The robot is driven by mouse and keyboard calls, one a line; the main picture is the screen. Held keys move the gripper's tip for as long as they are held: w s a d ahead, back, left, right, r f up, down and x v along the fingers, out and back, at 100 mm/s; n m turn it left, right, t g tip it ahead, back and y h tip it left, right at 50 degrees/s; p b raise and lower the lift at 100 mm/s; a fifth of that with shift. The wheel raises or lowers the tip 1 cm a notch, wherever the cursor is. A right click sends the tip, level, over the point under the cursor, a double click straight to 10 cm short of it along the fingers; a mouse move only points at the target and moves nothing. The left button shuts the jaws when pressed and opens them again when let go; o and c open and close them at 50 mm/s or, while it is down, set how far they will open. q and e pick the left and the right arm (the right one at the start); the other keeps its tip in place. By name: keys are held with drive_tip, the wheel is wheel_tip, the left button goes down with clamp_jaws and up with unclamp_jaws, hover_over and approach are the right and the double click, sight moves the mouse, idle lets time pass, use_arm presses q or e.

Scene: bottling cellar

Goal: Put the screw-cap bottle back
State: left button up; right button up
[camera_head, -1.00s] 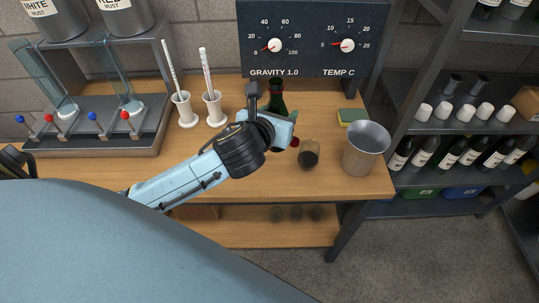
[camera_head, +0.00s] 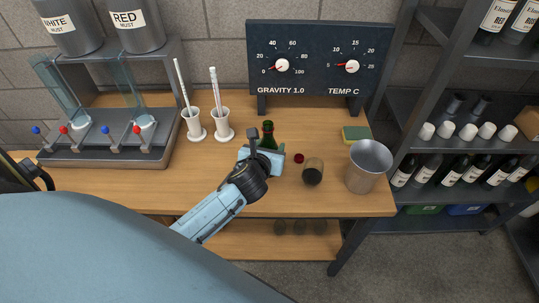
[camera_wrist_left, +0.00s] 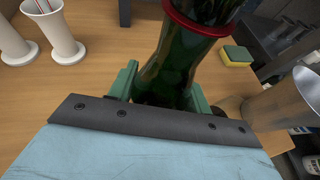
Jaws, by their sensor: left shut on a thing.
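The green bottle (camera_head: 268,131) is above or on the wooden table, left of the glass; the head view does not show whether its base touches the wood. My left gripper (camera_head: 263,157) is shut around it. In the left wrist view the green glass (camera_wrist_left: 172,68) is between the green fingers of the left gripper (camera_wrist_left: 163,92), with a red ring (camera_wrist_left: 196,22) around the bottle. A small red cap (camera_head: 299,158) lies on the table just right of the gripper. My right gripper is not in view.
A glass with dark liquid (camera_head: 313,173) and a metal bucket (camera_head: 368,165) stand to the right. A sponge (camera_head: 356,134) lies behind the bucket. Two white cylinder stands (camera_head: 222,125) and a tap rack (camera_head: 110,150) are at left. The gauge panel (camera_head: 320,60) stands behind.

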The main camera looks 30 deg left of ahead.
use_arm(q)
drive_tip(key=shift+f+b, duration=0.35)
drive_tip(key=shift+f, duration=1)
drive_tip(key=o, duration=1.3)
drive_tip(key=shift+f, duration=0.15)
drive_tip(key=shift+c, duration=0.2)
drive_tip(key=shift+r, duration=0.2)
drive_tip(key=p+v, duration=0.1)
drive_tip(key=v, duration=1.1)
drive_tip(key=shift+p, duration=0.35)
drive_tip(key=shift+f, duration=0.1)
